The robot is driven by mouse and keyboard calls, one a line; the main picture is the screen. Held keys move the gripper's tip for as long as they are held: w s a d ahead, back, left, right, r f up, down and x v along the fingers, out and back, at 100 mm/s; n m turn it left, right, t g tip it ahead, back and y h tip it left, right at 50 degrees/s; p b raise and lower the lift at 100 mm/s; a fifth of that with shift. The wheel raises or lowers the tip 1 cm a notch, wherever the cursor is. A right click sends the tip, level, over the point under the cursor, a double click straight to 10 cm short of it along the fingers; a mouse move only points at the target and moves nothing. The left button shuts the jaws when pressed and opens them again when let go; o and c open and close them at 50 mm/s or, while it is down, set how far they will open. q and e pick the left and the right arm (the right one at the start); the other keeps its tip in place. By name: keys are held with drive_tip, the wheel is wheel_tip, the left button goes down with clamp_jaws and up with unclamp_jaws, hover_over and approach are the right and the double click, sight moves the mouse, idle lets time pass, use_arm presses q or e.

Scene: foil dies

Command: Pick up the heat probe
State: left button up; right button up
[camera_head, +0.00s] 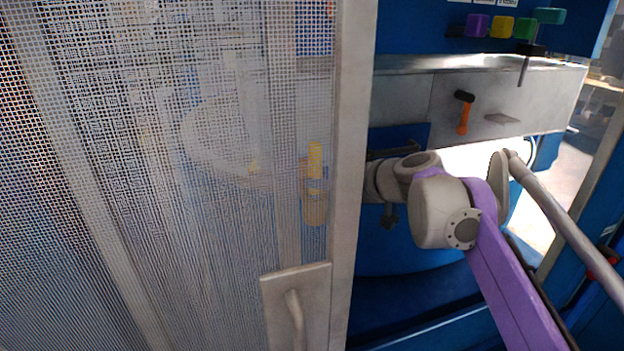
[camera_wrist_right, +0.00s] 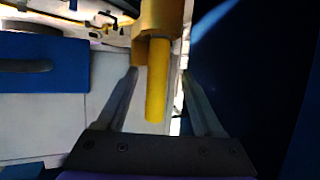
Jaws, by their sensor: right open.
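What I take to be the heat probe is a yellow rod (camera_wrist_right: 156,85), pointing down from a golden-yellow holder (camera_wrist_right: 155,18) in the right wrist view. My right gripper (camera_wrist_right: 158,80) is open, with one finger on each side of the rod. I cannot tell whether either finger touches it. In the head view a yellow upright piece (camera_head: 314,160) shows dimly through the mesh. My purple right arm comes in from the right, and its gripper end is hidden behind the door frame and mesh. My left gripper is not in view.
A mesh door (camera_head: 352,150) with a handle (camera_head: 295,315) fills the left of the head view. A steel panel (camera_head: 545,100) carries an orange lever (camera_head: 463,115). Coloured blocks (camera_head: 502,27) sit above it. A blue block (camera_wrist_right: 40,62) lies left of the rod in the wrist view.

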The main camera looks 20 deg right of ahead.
drive_tip(key=x, duration=0.7)
drive_tip(key=shift+w+r, duration=0.15)
drive_tip(key=shift+w, duration=0.3)
clamp_jaws()
